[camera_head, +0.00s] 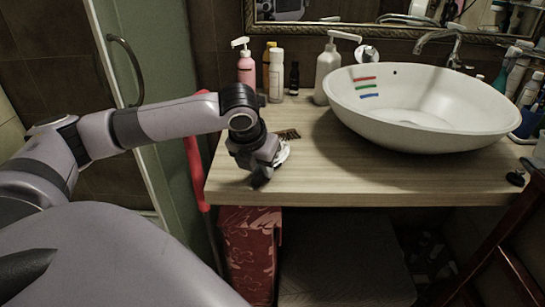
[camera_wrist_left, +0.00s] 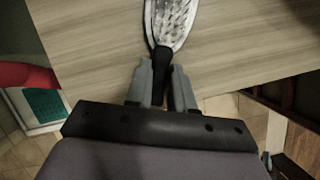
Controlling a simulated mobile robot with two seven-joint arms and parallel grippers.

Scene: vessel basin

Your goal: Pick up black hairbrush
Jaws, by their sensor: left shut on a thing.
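The black hairbrush (camera_wrist_left: 172,22) shows in the left wrist view, with a pale, shiny bristle head and a black handle pointing back toward me. My left gripper (camera_wrist_left: 161,75) is shut on the handle, one grey finger on each side. In the head view my left gripper (camera_head: 262,172) is low at the left front of the wooden counter (camera_head: 330,178). It hides most of the brush there; only part of the pale head (camera_head: 283,154) shows. I cannot tell whether the brush still touches the counter. My right gripper is not in view.
A white basin (camera_head: 440,125) stands on the right of the counter. A pink pump bottle (camera_head: 246,70), a white pump bottle (camera_head: 326,72) and other bottles stand at the back. A small dark brown object (camera_head: 289,134) lies just behind my gripper. The front middle is clear.

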